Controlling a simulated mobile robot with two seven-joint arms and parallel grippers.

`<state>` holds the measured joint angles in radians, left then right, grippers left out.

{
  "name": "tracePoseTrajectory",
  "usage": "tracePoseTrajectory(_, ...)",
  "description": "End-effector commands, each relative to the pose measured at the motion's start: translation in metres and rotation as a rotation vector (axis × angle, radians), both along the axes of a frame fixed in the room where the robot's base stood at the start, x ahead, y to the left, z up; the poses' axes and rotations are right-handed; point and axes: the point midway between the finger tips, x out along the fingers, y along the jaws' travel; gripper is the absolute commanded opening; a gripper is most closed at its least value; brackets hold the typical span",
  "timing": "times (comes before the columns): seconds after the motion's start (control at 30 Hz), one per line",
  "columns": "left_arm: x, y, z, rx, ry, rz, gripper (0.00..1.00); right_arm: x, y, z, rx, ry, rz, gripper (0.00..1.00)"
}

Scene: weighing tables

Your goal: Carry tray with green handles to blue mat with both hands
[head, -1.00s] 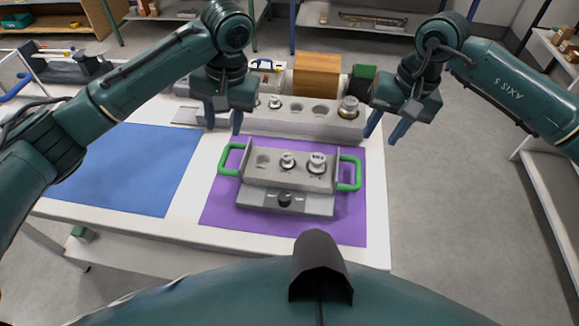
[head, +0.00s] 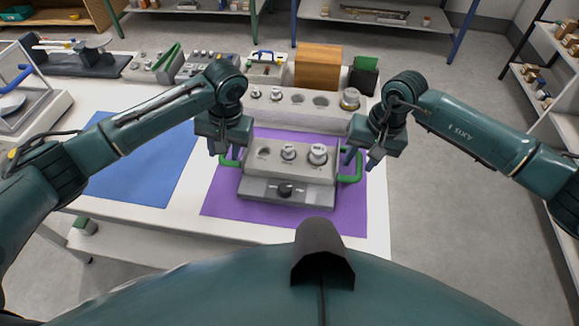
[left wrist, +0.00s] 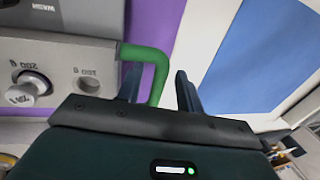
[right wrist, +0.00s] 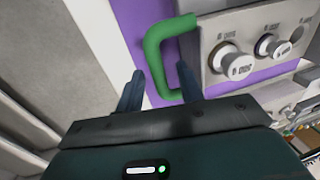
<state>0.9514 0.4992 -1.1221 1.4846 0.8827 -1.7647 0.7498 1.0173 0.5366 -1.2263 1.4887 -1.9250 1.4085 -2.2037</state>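The grey tray (head: 262,187) with green handles sits on the purple mat (head: 335,221). Weights (head: 318,154) stand in its sockets, and one socket is empty. My left gripper (head: 229,157) is at the tray's left handle; in the left wrist view its open fingers (left wrist: 157,88) have the green handle (left wrist: 160,75) between them. My right gripper (head: 363,161) is at the right handle; in the right wrist view its open fingers (right wrist: 161,88) are on either side of the green handle (right wrist: 153,50). The blue mat (head: 140,170) lies bare to the left.
A larger grey weight block (head: 290,118) stands behind the tray. Behind it are a wooden box (head: 317,68) and a green-and-black item (head: 364,75). A balance (head: 70,60) stands at the back left. White table shows between the mats.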

Motion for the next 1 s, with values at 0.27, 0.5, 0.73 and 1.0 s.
tracePoseTrajectory(0.27,-0.0002,0.0030,-0.0136,0.000,0.001,0.000,0.37,0.0000,0.0028,-0.0134,-0.001,0.000,0.001,0.37)
tracePoseTrajectory(0.5,-0.0001,0.0028,-0.0135,0.000,0.000,0.000,0.35,0.0001,0.0026,-0.0134,-0.001,0.000,0.000,0.36)
tracePoseTrajectory(0.73,0.0000,0.0027,-0.0131,0.000,0.000,0.000,0.16,0.0002,0.0025,-0.0131,-0.001,0.000,0.000,0.17)
tracePoseTrajectory(1.0,0.0001,0.0026,-0.0129,0.000,0.000,0.000,0.00,0.0003,0.0024,-0.0129,-0.001,0.000,0.000,0.00)
